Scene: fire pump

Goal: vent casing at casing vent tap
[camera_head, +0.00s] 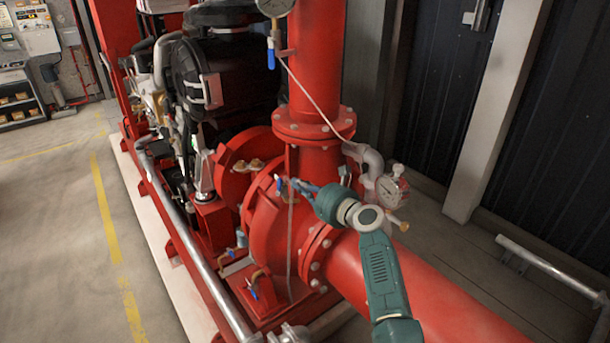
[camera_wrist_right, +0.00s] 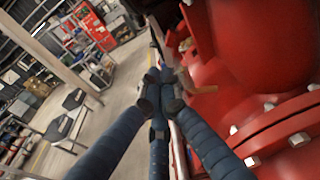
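The casing vent tap (camera_head: 281,187) is a small valve with a blue lever at the top of the red pump casing (camera_head: 262,215). A thin pale tube hangs down beside it. My right gripper (camera_head: 291,185) comes from the right, with its fingertips right at the tap. In the right wrist view its blue fingers (camera_wrist_right: 159,78) converge and their tips are together. The tips hide most of the tap, and I cannot tell whether the lever is between them. A tan part (camera_wrist_right: 184,79) shows just right of the tips. My left gripper is not in view.
The red vertical pipe (camera_head: 316,70) rises behind the tap. Another blue-handled valve (camera_head: 271,56) hangs under the upper gauge. Open floor (camera_head: 60,230) lies left of the pump base.

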